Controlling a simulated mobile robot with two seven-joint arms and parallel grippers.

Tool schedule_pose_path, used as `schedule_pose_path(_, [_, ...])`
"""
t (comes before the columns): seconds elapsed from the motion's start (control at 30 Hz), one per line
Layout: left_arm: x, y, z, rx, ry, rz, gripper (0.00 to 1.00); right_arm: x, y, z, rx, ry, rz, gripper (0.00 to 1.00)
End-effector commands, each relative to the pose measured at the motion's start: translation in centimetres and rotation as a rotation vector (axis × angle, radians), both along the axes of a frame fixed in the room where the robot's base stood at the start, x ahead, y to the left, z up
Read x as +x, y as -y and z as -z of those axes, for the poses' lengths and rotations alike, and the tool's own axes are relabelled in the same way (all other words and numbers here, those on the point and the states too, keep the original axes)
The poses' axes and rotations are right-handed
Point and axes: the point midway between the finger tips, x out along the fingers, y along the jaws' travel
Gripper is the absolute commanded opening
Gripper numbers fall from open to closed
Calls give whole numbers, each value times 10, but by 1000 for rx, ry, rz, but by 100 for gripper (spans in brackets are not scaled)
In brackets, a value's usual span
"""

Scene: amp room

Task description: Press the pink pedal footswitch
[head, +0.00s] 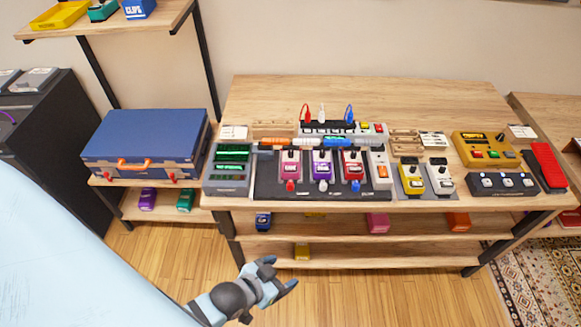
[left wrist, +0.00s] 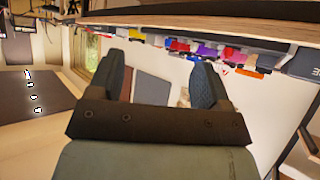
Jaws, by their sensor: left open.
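The pink pedal (head: 290,165) sits at the left of the row on the dark pedalboard (head: 330,190) in the head view. A black knob is at its top and a small red cap at its front, at the footswitch end. My left gripper (head: 281,273) is open and empty, in front of the bench and lower in the picture than the pedal, apart from it. In the left wrist view its two fingers (left wrist: 160,82) are spread with nothing between them. That view is turned over, and I cannot pick out the pink pedal there for sure. My right gripper is not in view.
A purple pedal (head: 322,165) and a red pedal (head: 353,165) stand close to the right of the pink one. A dark green-slotted unit (head: 230,168) stands left. Another pink pedal (head: 378,222) lies on the shelf below. The wooden bench's front edge (head: 400,204) lies between gripper and pedals.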

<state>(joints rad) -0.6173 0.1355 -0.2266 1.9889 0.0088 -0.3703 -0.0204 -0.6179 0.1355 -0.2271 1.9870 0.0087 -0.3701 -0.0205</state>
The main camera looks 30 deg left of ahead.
Motion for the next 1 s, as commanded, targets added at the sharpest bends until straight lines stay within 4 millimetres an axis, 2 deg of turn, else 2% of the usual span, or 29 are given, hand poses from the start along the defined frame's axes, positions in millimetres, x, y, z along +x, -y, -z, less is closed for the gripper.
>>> schedule_pose_path(0.03, [0, 0, 0, 0, 0, 0, 63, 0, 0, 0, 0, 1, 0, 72])
schedule_pose_path(0.3, [0, 0, 0, 0, 0, 0, 1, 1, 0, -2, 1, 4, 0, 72])
schedule_pose_path(1.0, [0, 0, 0, -1, 0, 1, 0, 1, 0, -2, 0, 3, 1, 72])
